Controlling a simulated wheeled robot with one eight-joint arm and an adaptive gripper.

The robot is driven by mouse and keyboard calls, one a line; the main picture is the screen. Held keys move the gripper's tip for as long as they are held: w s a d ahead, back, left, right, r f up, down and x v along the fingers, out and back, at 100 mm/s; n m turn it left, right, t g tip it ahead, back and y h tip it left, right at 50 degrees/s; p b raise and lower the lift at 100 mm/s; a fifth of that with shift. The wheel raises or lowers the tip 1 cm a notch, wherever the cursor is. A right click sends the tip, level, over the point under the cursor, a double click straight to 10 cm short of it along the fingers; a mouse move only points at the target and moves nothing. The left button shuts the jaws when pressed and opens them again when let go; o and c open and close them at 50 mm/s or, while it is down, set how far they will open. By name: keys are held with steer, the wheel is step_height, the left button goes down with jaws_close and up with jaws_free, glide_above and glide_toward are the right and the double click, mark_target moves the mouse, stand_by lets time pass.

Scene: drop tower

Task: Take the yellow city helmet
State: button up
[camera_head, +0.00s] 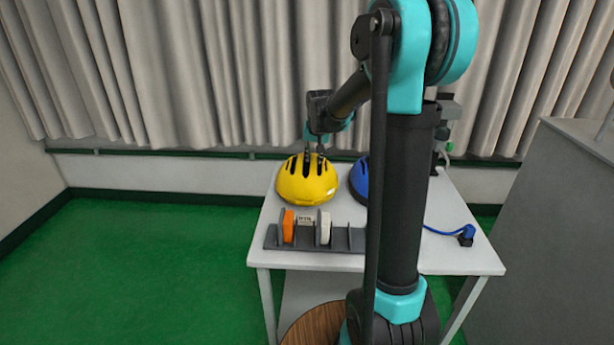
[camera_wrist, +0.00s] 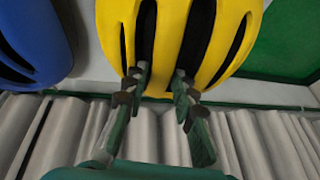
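The yellow helmet (camera_head: 307,187) sits on the white table, toward its back left. It has dark vent slots and also fills the upper middle of the wrist view (camera_wrist: 170,35). My gripper (camera_head: 314,154) reaches down to the helmet's top from behind. In the wrist view, my gripper's two fingers (camera_wrist: 161,72) stand apart at the vent slots, with a yellow rib between them. The tips overlap the helmet. I cannot tell whether they press on the rib or only stand around it.
A blue helmet (camera_head: 359,182) stands right of the yellow one, partly hidden by my arm. A grey rack (camera_head: 346,240) with orange and white items is in front. A blue cable (camera_head: 466,236) lies at the right of the white table (camera_head: 450,261). Curtains hang behind.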

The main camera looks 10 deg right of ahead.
steer(key=shift+c, duration=0.4)
jaws_close()
steer(key=shift+r, duration=0.2)
